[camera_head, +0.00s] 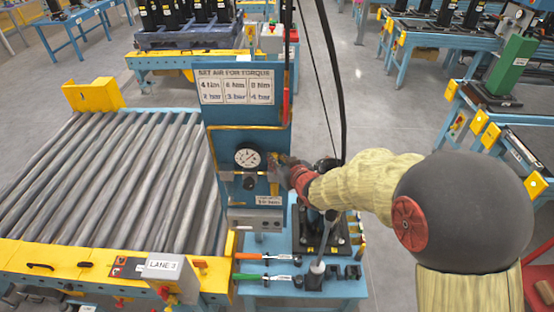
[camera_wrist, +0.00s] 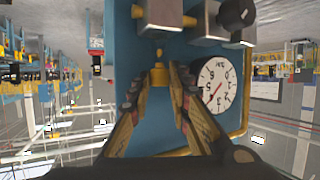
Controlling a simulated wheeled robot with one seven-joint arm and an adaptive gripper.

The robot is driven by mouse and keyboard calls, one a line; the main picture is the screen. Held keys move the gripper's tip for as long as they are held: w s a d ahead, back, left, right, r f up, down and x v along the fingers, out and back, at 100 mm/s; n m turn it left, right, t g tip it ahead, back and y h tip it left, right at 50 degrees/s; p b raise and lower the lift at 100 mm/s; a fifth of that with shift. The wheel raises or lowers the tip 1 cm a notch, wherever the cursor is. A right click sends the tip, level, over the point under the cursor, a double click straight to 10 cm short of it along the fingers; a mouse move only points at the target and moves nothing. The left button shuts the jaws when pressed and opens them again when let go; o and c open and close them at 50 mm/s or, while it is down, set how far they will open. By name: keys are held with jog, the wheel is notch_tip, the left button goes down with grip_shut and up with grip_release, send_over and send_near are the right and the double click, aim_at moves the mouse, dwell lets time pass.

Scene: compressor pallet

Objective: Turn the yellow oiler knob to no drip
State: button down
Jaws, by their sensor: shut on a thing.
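The yellow oiler knob (camera_wrist: 158,76) sits between my fingertips in the wrist view, against the blue panel (camera_wrist: 130,40). My gripper (camera_wrist: 160,88) is shut on it, with one finger on each side. In the head view my gripper (camera_head: 281,168) reaches the panel from the right, just right of the pressure gauge (camera_head: 247,158), and largely hides the oiler. The round white gauge face also shows right of my fingers in the wrist view (camera_wrist: 214,86). I cannot read the knob's setting, and no drip is clearly visible.
A sign (camera_head: 236,86) about air for torque is on the upper panel. A roller conveyor (camera_head: 110,180) lies to the left. A blue bench (camera_head: 335,288) with orange-handled (camera_head: 248,256) and green-handled (camera_head: 248,277) tools stands below. Dark hoses (camera_head: 333,75) hang beside the panel.

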jog(key=shift+s+a+f+m+t+h+b, duration=0.2)
jog(key=shift+m+h+b, duration=0.45)
jog(key=shift+b, duration=1.5)
jog(key=m+h+p, duration=0.1)
jog(key=h+p, duration=0.1)
jog(key=p, duration=0.1)
jog(key=m+h+p, duration=0.2)
jog(key=p, duration=0.1)
jog(key=a+m+h+p, duration=0.1)
jog(key=m+h+p, duration=0.1)
jog(key=p, duration=0.1)
jog(key=shift+r, duration=0.35)
jog(key=shift+w+a+f+m+h+p, duration=0.1)
jog(key=shift+f+m+h+p, duration=0.05)
jog(key=shift+m+h+p, duration=0.7)
jog(key=c, duration=1.7)
grip_release()
jog(key=shift+o, duration=0.2)
